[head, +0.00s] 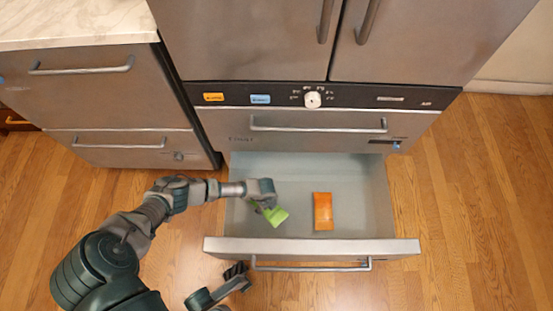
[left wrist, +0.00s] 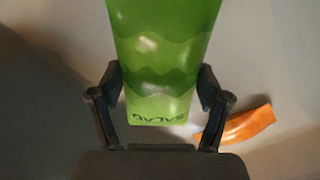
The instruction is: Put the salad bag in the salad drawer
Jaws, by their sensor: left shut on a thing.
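The green salad bag (head: 276,215) is in my left gripper (head: 262,201), over the left part of the open drawer (head: 355,175). In the left wrist view the salad bag (left wrist: 163,60) fills the space between the two fingers of my left gripper (left wrist: 161,92), with its printed word upside down. The gripper is shut on it. The bag appears to be held above the drawer floor; its exact height is hard to tell. A dark gripper (head: 235,280) at the bottom of the head view, in front of the drawer, seems to be my right one; its jaws are unclear.
An orange packet (head: 323,211) lies on the drawer floor to the right of the bag; it also shows in the left wrist view (left wrist: 248,124). The drawer front (head: 310,246) is a raised edge. A closed drawer (head: 310,125) sits above. The drawer's right side is free.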

